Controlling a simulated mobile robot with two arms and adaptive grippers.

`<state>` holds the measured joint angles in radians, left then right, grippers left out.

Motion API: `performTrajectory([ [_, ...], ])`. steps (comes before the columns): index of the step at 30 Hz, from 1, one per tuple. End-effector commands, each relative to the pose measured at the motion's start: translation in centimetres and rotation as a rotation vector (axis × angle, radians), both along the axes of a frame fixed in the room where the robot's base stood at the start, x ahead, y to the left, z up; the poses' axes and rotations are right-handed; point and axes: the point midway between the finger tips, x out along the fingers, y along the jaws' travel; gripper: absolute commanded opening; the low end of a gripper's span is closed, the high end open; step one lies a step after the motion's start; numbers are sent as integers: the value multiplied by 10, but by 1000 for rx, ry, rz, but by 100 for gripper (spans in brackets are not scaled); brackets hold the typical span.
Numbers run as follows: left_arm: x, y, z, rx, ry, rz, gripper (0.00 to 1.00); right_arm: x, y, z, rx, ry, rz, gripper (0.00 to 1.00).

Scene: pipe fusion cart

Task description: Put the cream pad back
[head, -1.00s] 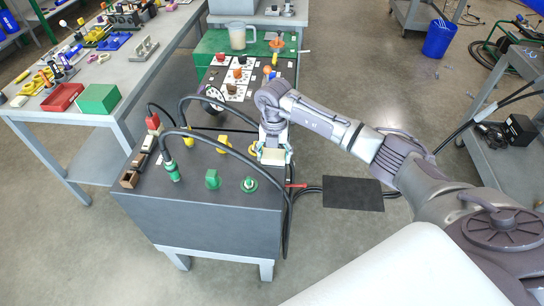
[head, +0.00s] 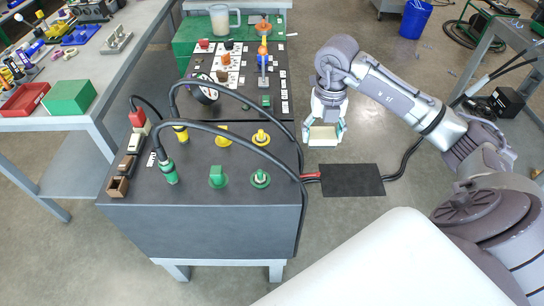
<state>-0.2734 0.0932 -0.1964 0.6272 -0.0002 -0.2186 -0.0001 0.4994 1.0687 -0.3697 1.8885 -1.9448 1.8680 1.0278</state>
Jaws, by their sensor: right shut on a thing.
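The cream pad (head: 322,137) is held between the fingers of my right gripper (head: 323,133). The gripper points down and is shut on the pad, to the right of the dark cart top (head: 240,160), over the floor. On the cart's left edge stands a row of small block-like holders: an open brown box (head: 118,187), a darker block (head: 127,166), a cream block (head: 136,143) and a red-topped block (head: 138,119). My left gripper is not in view.
Black cables arch over the cart top between a green plug (head: 170,172) and the right edge. Green (head: 217,177) and yellow (head: 261,138) fittings stand on it. A black mat (head: 352,180) lies on the floor at the right.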

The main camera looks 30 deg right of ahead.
Motion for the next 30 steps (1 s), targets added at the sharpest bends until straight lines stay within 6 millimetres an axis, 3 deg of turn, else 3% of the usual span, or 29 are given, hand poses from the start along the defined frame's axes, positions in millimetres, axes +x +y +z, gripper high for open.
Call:
performTrajectory([
  [8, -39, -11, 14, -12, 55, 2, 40, 47, 38, -31, 9, 0, 3, 34],
  [15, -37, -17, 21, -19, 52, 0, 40, 82, 62, -59, 6, 0, 0, 34],
  [22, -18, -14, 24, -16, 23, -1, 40, 89, 67, -71, 3, 1, 1, 34],
  [30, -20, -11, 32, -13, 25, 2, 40, 88, 67, -105, 2, 2, 1, 34],
])
